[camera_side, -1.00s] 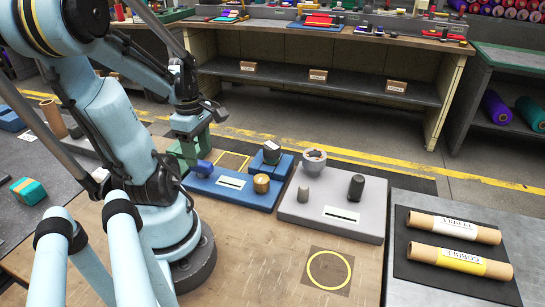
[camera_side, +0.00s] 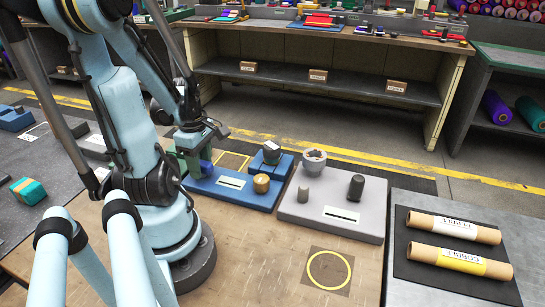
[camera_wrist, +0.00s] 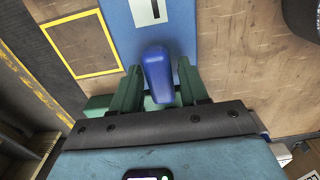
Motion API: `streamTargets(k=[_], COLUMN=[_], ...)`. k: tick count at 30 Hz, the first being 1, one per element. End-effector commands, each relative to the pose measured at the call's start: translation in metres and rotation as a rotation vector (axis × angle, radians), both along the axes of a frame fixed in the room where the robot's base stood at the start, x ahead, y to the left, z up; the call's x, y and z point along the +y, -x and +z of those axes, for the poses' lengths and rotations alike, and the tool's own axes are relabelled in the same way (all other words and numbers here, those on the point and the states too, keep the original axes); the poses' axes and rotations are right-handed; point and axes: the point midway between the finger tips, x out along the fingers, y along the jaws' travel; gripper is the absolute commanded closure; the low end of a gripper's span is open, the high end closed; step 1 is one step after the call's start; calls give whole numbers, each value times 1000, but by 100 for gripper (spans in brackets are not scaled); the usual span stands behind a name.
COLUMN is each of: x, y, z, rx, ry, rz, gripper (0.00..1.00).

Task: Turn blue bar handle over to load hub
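The blue bar handle (camera_wrist: 158,72) stands out from the blue board (camera_wrist: 190,18) in the wrist view. It also shows in the side view (camera_side: 206,164), beneath my gripper, partly covered. My gripper (camera_wrist: 162,75) has one green finger on each side of the handle, close to it; whether both fingers touch it is unclear. A grey bowl-topped part (camera_side: 314,161), a short grey peg (camera_side: 303,195) and a dark cylinder (camera_side: 356,187) stand on the grey board (camera_side: 300,222). I cannot tell which part is the load hub.
A brass-coloured knob (camera_side: 261,184) and a dark block (camera_side: 271,152) stand on the blue board's right side. A yellow ring mark (camera_side: 329,272) lies on clear wooden tabletop. Two cardboard rolls (camera_side: 456,228) lie on a dark mat at the right.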

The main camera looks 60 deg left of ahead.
Motion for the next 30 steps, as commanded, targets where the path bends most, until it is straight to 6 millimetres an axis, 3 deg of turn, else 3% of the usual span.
streamTargets(k=[1,8,19,30], x=[0,0,0,0], y=[0,0,0,0], z=[0,0,0,0], rx=[0,0,0,0], ry=[0,0,0,0], rz=[0,0,-72,-365], gripper=[64,97,97,97])
